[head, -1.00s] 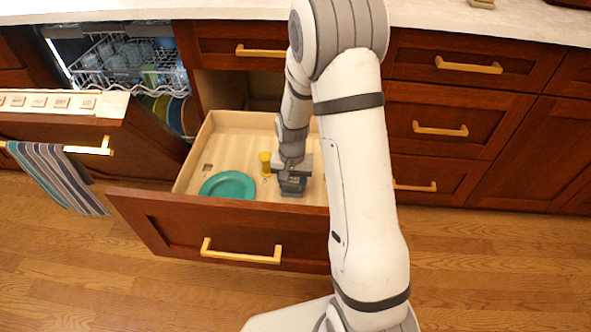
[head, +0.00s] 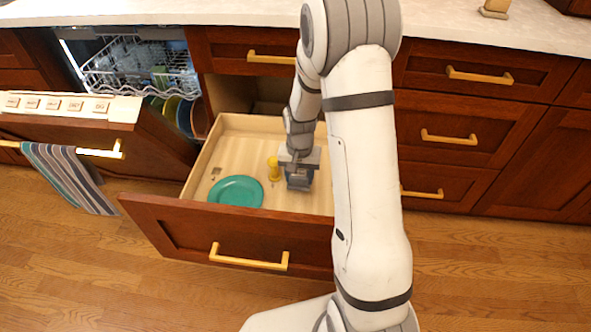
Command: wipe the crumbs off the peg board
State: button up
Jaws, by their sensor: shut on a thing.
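The open drawer has a pale wooden peg board floor (head: 232,160). A teal plate (head: 236,191) lies flat on its front left part, and a small yellow cup (head: 273,170) stands near the middle. My gripper (head: 299,172) is inside the drawer, just right of the yellow cup. It is shut on a small blue-grey block (head: 300,183), held low at the board; whether the block touches the board is hard to tell. A small brown patch (head: 215,171) shows near the left wall. Crumbs are too small to make out clearly. My arm hides the drawer's right side.
The drawer's front panel (head: 200,230) and walls enclose the board. At left, the dishwasher door (head: 95,125) is open with a striped towel (head: 68,178) hanging from it, and a rack (head: 140,68) shows behind. The wooden floor in front is clear.

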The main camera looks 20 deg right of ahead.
jog(key=shift+a+r+p, duration=0.1)
jog(key=shift+r+p, duration=1.6)
jog(key=shift+r, duration=0.8)
jog(key=shift+w, duration=0.1)
